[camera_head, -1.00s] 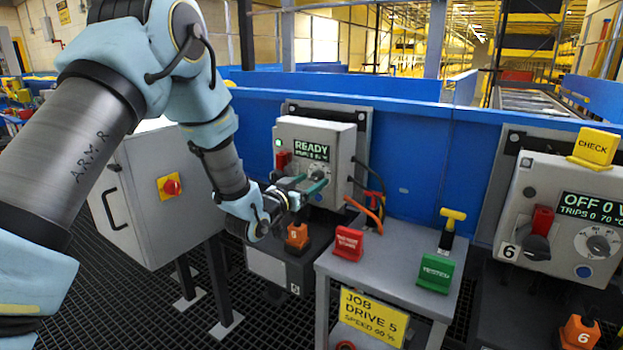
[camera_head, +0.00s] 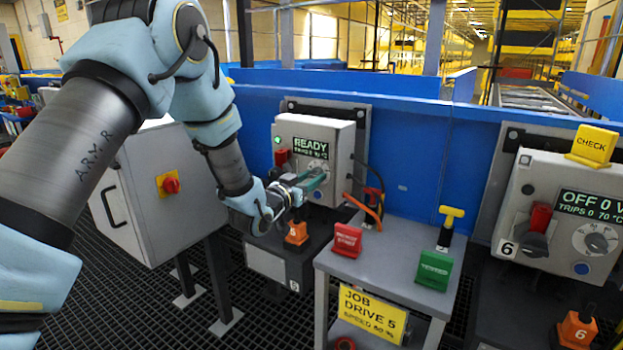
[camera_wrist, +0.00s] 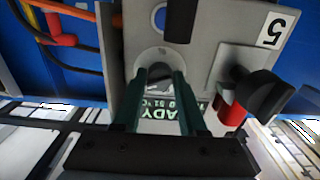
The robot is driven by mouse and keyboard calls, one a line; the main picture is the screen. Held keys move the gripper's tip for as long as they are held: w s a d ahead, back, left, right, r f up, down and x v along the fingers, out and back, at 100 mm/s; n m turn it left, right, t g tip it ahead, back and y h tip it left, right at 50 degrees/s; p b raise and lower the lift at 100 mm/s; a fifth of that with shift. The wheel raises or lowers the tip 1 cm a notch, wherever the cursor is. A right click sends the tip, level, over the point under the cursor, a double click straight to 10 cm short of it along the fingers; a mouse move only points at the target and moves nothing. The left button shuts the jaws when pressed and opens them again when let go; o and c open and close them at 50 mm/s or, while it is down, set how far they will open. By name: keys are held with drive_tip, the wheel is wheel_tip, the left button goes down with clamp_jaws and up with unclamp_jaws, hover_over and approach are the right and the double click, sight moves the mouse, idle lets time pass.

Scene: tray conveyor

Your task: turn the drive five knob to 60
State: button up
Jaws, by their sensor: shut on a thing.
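The drive five box (camera_head: 340,145) is a light grey cabinet on the blue wall, with a lit screen (camera_head: 311,147) reading READY. In the wrist view it appears upside down, with a 5 label (camera_wrist: 272,30). Its small dark knob (camera_wrist: 160,70) sits on a round pale dial (camera_wrist: 150,58). My gripper (camera_head: 318,178) is at the front of the box; its two green fingers (camera_wrist: 159,78) are shut on the knob, one on each side. The fingers hide part of the dial and the screen, so I cannot read the knob's setting.
A black switch handle (camera_wrist: 262,95) and a red part (camera_wrist: 229,110) are close beside my fingers. A grey table (camera_head: 395,248) holds a red sign (camera_head: 347,239) and a green sign (camera_head: 434,269). A yellow card (camera_head: 372,314) reads JOB DRIVE 5. The drive six box (camera_head: 565,215) is at right.

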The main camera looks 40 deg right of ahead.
clamp_jaws()
drive_tip(key=n+b, duration=0.1)
drive_tip(key=n, duration=0.2)
drive_tip(key=shift+f+b, duration=0.1)
drive_tip(key=shift+b, duration=0.3)
drive_tip(key=n+b, duration=0.1)
drive_tip(key=n, duration=0.4)
drive_tip(key=shift+n, duration=0.3)
drive_tip(key=n, duration=0.4)
drive_tip(key=shift+n+b, duration=0.3)
drive_tip(key=shift+b, duration=0.1)
drive_tip(key=shift+n, duration=2.2)
